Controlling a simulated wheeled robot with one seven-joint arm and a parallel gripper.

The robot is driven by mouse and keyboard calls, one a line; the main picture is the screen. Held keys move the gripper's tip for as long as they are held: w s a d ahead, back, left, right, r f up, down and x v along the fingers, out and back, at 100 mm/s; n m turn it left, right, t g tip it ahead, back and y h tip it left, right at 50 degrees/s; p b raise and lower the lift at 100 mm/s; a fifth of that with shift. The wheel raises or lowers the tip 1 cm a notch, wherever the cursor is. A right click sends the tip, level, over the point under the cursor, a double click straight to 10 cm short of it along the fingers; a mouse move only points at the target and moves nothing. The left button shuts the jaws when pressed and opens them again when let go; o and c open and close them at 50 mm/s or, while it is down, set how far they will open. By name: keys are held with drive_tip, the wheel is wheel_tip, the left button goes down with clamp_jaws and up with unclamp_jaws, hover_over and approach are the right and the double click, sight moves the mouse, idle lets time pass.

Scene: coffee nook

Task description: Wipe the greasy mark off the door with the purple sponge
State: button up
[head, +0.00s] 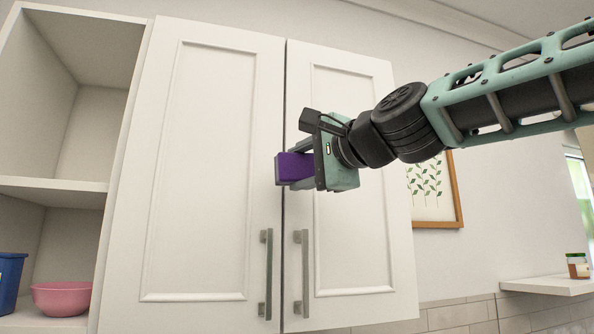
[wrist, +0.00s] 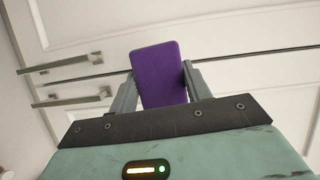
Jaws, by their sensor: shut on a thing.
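The purple sponge (head: 293,168) is held between the fingers of my gripper (head: 298,168), in front of the seam between two white cabinet doors. In the wrist view the sponge (wrist: 160,72) sits between both fingers of my gripper (wrist: 160,82). The left door (head: 200,170) and the right door (head: 345,240) both look closed. The sponge's far end is close to the doors; I cannot tell whether it touches. I see no greasy mark on the visible door surfaces; part of the right door is hidden behind my gripper and arm.
Two vertical bar handles, left (head: 266,275) and right (head: 301,274), stand out low by the seam. Open shelves at left hold a pink bowl (head: 62,298) and a blue container (head: 10,282). A framed picture (head: 432,190) hangs at right. A jar (head: 577,265) stands on a wall shelf (head: 550,285).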

drive_tip(key=shift+s+d, duration=0.15)
drive_tip(key=shift+s, duration=0.3)
drive_tip(key=shift+s+d, duration=0.25)
drive_tip(key=shift+s, duration=0.5)
drive_tip(key=shift+s+d, duration=0.2)
drive_tip(key=shift+s, duration=0.55)
